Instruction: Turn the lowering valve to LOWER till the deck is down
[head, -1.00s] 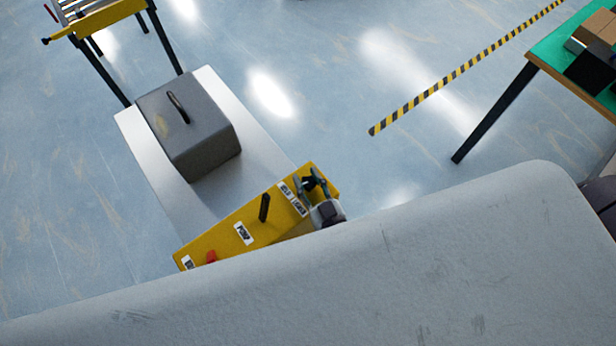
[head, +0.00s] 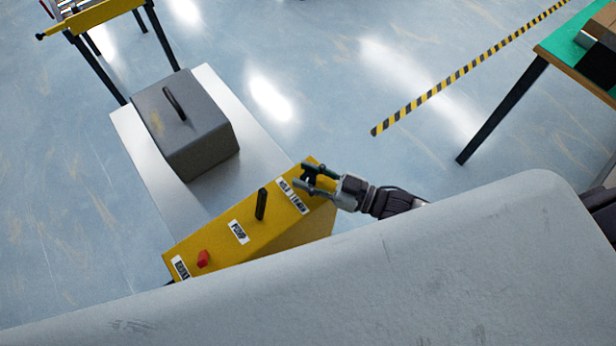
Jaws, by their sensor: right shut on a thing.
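The yellow control housing (head: 290,238) stands at the near end of the silver deck (head: 222,190). The lowering valve's black handle (head: 311,173) is at the housing's upper right end, beside the HOLD (head: 284,185) and LOWER (head: 299,203) labels. My right gripper (head: 305,177) comes in from the right and is shut on the valve handle; its fingers partly hide it. A grey box (head: 195,135) with a black handle sits on the deck. The deck's height above the floor is hard to tell. My left gripper is not in view.
A black lever (head: 262,204), a PUMP label (head: 238,231) and a red knob (head: 203,258) are on the housing. A yellow-ended conveyor (head: 105,14) stands top left and a green-topped table (head: 568,42) top right. Floor between them is clear, with a striped line (head: 460,72).

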